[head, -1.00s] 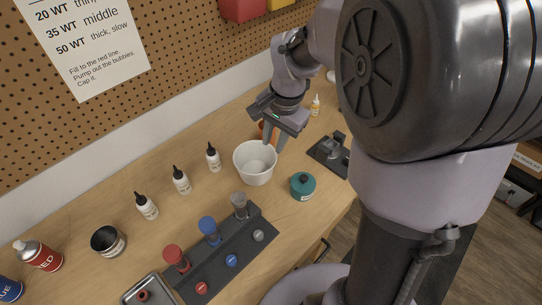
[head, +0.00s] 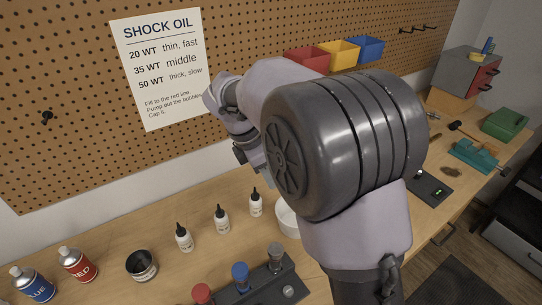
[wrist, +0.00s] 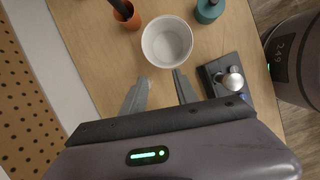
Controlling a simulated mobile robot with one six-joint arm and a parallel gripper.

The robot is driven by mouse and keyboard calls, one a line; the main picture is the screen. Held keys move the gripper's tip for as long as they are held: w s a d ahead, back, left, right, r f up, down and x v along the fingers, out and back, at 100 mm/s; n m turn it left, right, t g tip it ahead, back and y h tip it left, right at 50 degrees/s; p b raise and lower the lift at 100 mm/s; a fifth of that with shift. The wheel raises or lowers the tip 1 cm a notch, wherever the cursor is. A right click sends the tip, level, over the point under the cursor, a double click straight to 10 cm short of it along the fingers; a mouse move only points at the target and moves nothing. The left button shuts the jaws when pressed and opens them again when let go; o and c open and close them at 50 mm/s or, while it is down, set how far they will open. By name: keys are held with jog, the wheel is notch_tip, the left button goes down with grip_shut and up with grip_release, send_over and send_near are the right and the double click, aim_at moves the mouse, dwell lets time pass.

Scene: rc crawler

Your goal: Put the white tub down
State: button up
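The white tub (wrist: 167,42) stands upright on the wooden bench in the wrist view, looking empty. In the head view only the left part of the tub (head: 287,222) shows; my arm hides the rest. My gripper (wrist: 163,76) is open, with its two fingers spread and nothing between them. The tub lies just beyond the fingertips and appears apart from them. In the head view my gripper is mostly hidden behind my arm.
Near the tub are an orange cup (wrist: 127,16), a teal jar (wrist: 208,10) and a dark fixture with a silver knob (wrist: 232,80). White dropper bottles (head: 222,219), a black cup (head: 141,265) and spray cans (head: 77,264) line the bench. A pegboard wall stands behind.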

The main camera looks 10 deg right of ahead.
jog(key=w+d+f+n+b, duration=0.1)
jog(key=f, duration=0.4)
jog(key=w+d+f+n+b, duration=0.1)
jog(key=f+b, duration=0.1)
jog(key=f, duration=0.3)
jog(key=w+d+f+n+h+b, duration=0.1)
jog(key=w+f+n+b, duration=0.1)
jog(key=f, duration=0.3)
jog(key=shift+w+d+f, duration=0.1)
jog(key=shift+d, duration=0.3)
jog(key=b+x, duration=0.2)
jog(key=x, duration=0.1)
jog(key=d+b+x, duration=0.1)
jog(key=b+x, duration=0.1)
jog(key=shift+d+f, duration=0.1)
jog(key=shift+f, duration=0.05)
grip_shut()
